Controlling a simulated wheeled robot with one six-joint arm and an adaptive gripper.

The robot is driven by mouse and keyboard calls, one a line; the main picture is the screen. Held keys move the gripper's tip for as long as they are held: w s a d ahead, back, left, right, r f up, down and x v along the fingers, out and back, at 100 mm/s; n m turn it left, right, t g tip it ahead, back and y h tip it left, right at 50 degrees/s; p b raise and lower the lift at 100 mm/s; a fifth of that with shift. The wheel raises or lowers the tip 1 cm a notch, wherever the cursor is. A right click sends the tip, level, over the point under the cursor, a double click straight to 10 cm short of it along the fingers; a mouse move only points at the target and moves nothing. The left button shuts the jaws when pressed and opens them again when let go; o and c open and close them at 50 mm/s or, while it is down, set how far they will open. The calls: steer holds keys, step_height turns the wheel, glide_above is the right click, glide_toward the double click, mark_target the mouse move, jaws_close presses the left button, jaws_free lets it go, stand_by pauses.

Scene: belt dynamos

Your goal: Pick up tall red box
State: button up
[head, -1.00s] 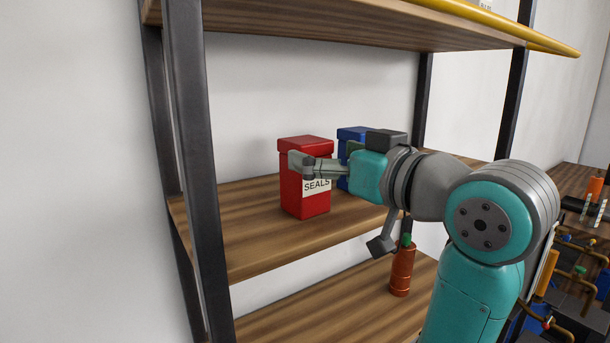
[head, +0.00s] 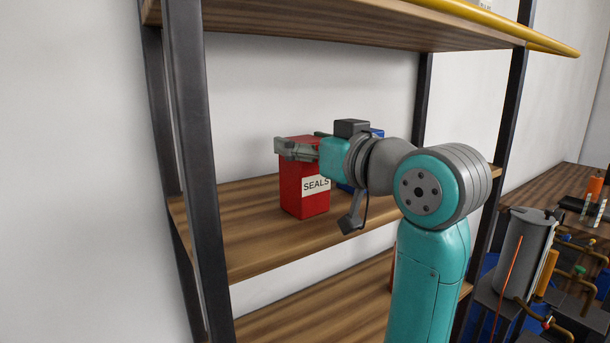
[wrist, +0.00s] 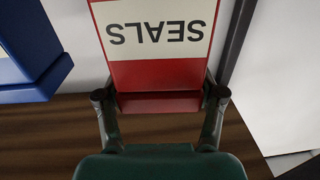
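The tall red box (head: 302,188) stands upright on the middle wooden shelf, with a white "SEALS" label on its front. In the wrist view the red box (wrist: 160,75) shows with its label upside down. My gripper (head: 298,142) is at the height of the box's upper part and hides much of its lid. In the wrist view my gripper (wrist: 160,98) has its fingers spread, one on each side of the box's lid end. I cannot tell whether either finger touches it.
A blue box (wrist: 32,55) stands beside the red one, mostly hidden behind my arm in the head view. The middle shelf (head: 240,230) is bare in front. A shelf above (head: 330,28) and a dark post (head: 190,150) at left bound the space.

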jaws_close()
